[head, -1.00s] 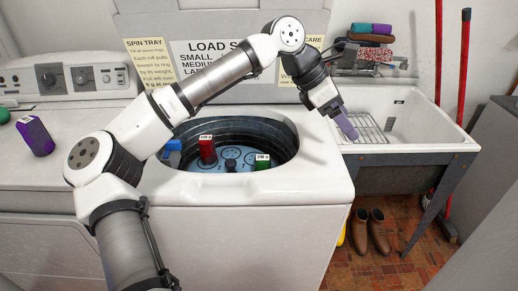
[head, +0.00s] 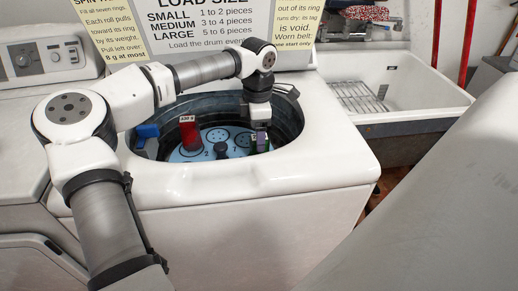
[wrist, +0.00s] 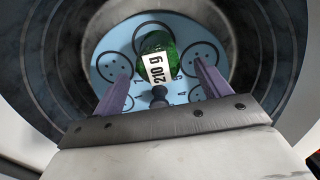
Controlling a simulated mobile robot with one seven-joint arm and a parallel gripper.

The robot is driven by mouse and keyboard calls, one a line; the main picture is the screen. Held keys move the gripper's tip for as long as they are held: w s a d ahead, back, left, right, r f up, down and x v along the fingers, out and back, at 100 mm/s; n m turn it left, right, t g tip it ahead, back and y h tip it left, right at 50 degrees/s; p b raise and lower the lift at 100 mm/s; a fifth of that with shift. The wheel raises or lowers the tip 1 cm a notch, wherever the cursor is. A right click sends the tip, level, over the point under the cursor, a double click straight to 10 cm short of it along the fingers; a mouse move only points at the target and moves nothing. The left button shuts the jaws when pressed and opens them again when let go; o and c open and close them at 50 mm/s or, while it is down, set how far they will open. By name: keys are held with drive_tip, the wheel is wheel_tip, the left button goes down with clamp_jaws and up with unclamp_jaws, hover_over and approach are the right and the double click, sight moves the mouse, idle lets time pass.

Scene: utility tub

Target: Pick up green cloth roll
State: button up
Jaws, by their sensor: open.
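The green cloth roll (wrist: 154,43) stands on the light blue tray inside the washer tub, with a white "210 g" label facing the wrist camera. My gripper (wrist: 161,72) is open above the tray. In the wrist view its two purple fingers lie left and right of the roll's lower part, with nothing held; I cannot tell whether they reach down to its height. In the head view my gripper (head: 262,143) is inside the right part of the tub opening and hides most of the green roll.
A red roll (head: 188,134) with a white label stands on the tray (head: 192,155), left of my gripper. A blue object (head: 147,131) is at the tub's left edge. A dark central knob (head: 221,149) rises from the tray. The tub wall surrounds my gripper closely.

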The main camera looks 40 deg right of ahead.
drive_tip(key=shift+s+d+f+p, duration=0.1)
drive_tip(key=shift+f+p, duration=0.15)
drive_tip(key=shift+f, duration=1.35)
drive_tip(key=shift+d+f+p, duration=0.1)
drive_tip(key=shift+f+p, duration=0.1)
drive_tip(key=shift+f, duration=1.4)
drive_tip(key=c, duration=1.2)
